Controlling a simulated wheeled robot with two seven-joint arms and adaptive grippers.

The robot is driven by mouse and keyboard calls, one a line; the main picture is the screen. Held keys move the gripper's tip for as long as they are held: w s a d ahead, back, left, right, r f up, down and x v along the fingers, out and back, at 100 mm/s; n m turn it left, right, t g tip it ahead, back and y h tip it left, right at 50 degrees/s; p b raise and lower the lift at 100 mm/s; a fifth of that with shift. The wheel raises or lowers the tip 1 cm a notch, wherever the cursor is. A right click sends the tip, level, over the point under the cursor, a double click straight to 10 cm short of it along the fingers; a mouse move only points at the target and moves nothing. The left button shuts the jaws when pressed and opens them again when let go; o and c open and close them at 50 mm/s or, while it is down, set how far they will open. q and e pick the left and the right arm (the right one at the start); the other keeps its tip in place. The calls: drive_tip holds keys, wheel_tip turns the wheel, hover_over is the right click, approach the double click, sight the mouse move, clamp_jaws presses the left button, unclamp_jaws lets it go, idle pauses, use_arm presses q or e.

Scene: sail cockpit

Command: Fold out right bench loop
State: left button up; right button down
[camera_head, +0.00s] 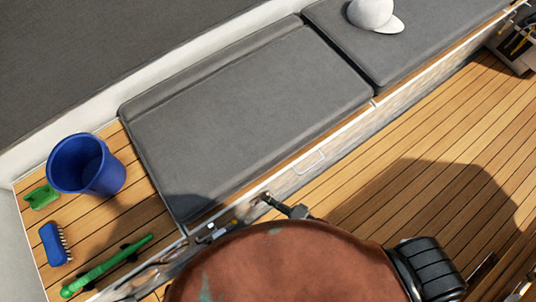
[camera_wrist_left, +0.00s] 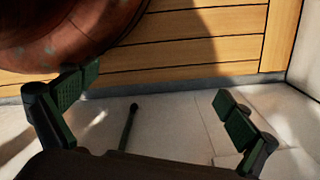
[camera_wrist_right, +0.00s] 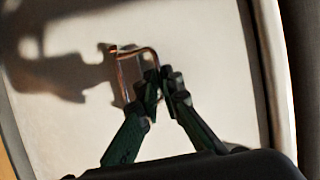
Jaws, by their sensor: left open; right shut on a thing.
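The right bench loop (camera_wrist_right: 122,75) is a thin copper-coloured metal loop on a pale panel in the right wrist view. It stands out from the panel and casts a shadow. My right gripper (camera_wrist_right: 161,84) is shut on the right side of the loop; its fingers hide part of that side. In the head view my right gripper (camera_head: 268,199) is at the side of the bench, below the grey cushion (camera_head: 250,100); the loop is too small to make out there. My left gripper (camera_wrist_left: 155,103) is open and empty in the left wrist view, in front of a pale surface.
A blue bucket (camera_head: 88,166), a blue brush (camera_head: 54,243) and a green handled tool (camera_head: 105,266) are on the wooden deck at left. A white cap (camera_head: 374,14) lies on the far cushion.

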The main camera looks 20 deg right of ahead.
drive_tip(key=shift+f, duration=0.1)
use_arm(q)
wheel_tip(320, 180, up, 12)
drive_tip(key=w+d+b, duration=0.1)
drive_tip(key=d+b, duration=0.1)
drive_tip(key=b, duration=0.2)
drive_tip(key=w+d+f+t+h+b, duration=0.1)
drive_tip(key=w+d+f+t+b, duration=0.2)
drive_tip(key=f, duration=0.4)
drive_tip(key=w+d+f+t+h+b, duration=0.1)
drive_tip(key=w+d+f+t+b, duration=0.2)
drive_tip(key=w+f, duration=0.4)
drive_tip(key=shift+w+d+t+h+b, duration=0.35)
drive_tip(key=shift+w+d+b, duration=0.35)
drive_tip(key=shift+b, duration=0.45)
use_arm(e)
drive_tip(key=shift+s+d+f+n+t+y, duration=0.15)
drive_tip(key=shift+s+f+n+t+y, duration=0.3)
drive_tip(key=shift+t+y, duration=0.3)
drive_tip(key=shift+s+d+f+n+t+y, duration=0.2)
drive_tip(key=shift+s+f+n+t+y, duration=0.1)
drive_tip(key=shift+s+n+t+y, duration=0.4)
drive_tip(key=shift+s+d+f+n+t+y, duration=0.15)
drive_tip(key=shift+s+f+n+t+y, duration=0.2)
drive_tip(key=shift+t+y, duration=0.5)
use_arm(q)
drive_tip(key=shift+w+a, duration=0.1)
use_arm(e)
drive_tip(key=c, duration=2.1)
unclamp_jaws()
